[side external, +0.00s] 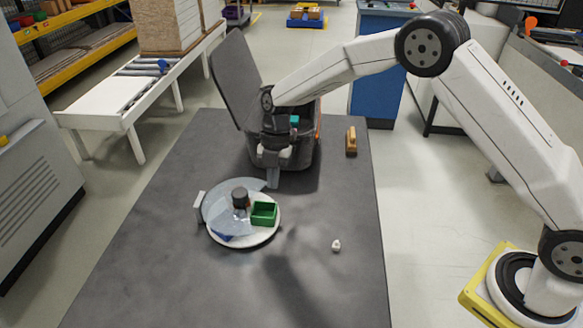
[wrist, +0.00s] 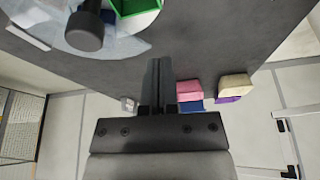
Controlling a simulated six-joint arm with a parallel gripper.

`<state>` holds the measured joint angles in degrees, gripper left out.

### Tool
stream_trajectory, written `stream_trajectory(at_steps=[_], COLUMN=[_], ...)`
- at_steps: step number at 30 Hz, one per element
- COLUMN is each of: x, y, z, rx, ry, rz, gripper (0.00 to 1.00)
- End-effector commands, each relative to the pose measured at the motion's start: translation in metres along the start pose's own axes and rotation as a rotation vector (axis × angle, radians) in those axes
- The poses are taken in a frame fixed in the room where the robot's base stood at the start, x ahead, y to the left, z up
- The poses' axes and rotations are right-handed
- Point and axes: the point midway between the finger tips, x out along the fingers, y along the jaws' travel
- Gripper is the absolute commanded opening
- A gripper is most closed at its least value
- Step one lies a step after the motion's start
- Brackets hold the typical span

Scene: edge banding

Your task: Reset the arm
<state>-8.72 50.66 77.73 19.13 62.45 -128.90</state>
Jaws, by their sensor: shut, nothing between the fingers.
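My gripper (side external: 272,183) points down over the dark table, in front of a dark container with a raised lid. In the wrist view its fingers (wrist: 157,70) are together with nothing between them. A round white turntable (side external: 269,236) with a clear cover and a dark knob (side external: 240,197) stands just in front of my gripper. It holds a green bin (side external: 263,213), and a blue piece shows at its front edge. The knob (wrist: 86,28) and green bin (wrist: 134,6) also show in the wrist view.
The dark container (side external: 300,150) stands close behind my gripper. A wooden-handled item (side external: 351,140) lies to its right, and a small white object (side external: 336,246) at front right. Pink (wrist: 189,90) and cream (wrist: 236,88) blocks show beside the fingers. The table's front (side external: 200,290) is clear.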

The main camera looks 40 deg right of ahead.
Motion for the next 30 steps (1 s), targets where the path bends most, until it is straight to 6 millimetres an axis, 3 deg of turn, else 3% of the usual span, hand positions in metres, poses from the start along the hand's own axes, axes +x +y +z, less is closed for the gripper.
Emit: stream_trajectory(at_steps=[5,11,30], x=[-0.003,-0.012,-0.044], y=[-0.004,-0.020,-0.120], z=[0.000,0.001,-0.008], rx=[0.043,0.210,1.096], ry=[-0.010,-0.048,-0.183], rz=[0.003,0.022,0.215], gripper=[0.00,0.00,0.00])
